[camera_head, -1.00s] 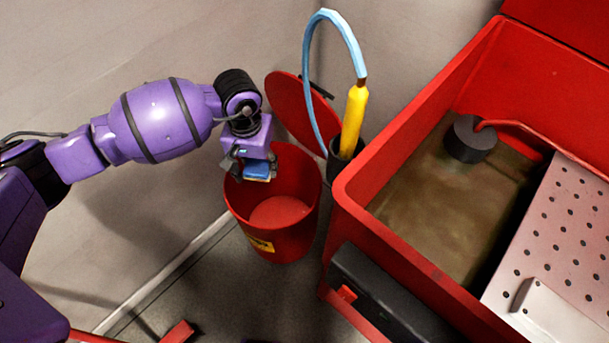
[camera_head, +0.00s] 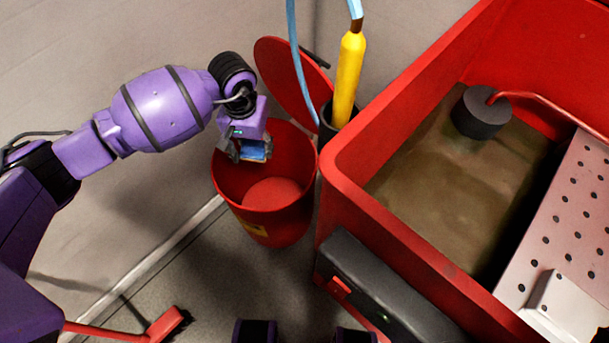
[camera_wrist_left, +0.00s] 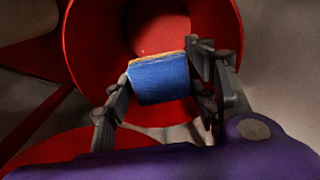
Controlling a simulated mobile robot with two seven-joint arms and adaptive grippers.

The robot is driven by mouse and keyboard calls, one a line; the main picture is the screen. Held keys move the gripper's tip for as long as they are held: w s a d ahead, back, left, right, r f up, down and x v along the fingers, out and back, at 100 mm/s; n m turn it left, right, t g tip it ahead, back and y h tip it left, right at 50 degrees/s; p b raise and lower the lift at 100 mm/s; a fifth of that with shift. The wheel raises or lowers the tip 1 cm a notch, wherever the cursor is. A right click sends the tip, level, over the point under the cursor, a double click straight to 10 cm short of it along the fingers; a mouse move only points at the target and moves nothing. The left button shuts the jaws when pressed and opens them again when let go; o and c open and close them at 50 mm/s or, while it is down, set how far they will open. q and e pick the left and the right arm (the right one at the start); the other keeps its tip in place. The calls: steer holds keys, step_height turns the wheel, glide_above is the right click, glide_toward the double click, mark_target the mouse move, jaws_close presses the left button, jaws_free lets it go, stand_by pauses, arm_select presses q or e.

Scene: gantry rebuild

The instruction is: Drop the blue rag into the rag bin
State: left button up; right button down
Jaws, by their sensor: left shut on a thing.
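The blue rag (camera_head: 256,153) is a small blue bundle with a tan edge, clearer in the left wrist view (camera_wrist_left: 160,82). My left gripper (camera_head: 251,157) is shut on it, with a finger on either side in the wrist view. The rag bin (camera_head: 285,225) is a round red bin with a yellow label, standing on the floor with its lid (camera_head: 290,78) tipped open behind. The gripper and rag are over the left part of the bin's mouth; their exact height against the rim is hard to tell. My right gripper is not in view.
A red parts washer tank (camera_head: 335,185) with murky liquid stands close right of the bin. A yellow-handled brush (camera_head: 348,80) with a blue hose stands between them. The wall is close behind the bin. A red bar (camera_head: 160,325) lies low at left.

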arm_select(q)
steer(key=shift+a, duration=0.1)
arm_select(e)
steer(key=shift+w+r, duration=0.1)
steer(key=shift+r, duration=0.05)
arm_select(q)
steer(key=o, duration=0.9)
steer(key=shift+o, duration=1.5)
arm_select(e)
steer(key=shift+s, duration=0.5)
arm_select(q)
steer(key=shift+r, duration=0.3)
step_height(320, 180, up, 12)
steer(key=shift+f, duration=0.25)
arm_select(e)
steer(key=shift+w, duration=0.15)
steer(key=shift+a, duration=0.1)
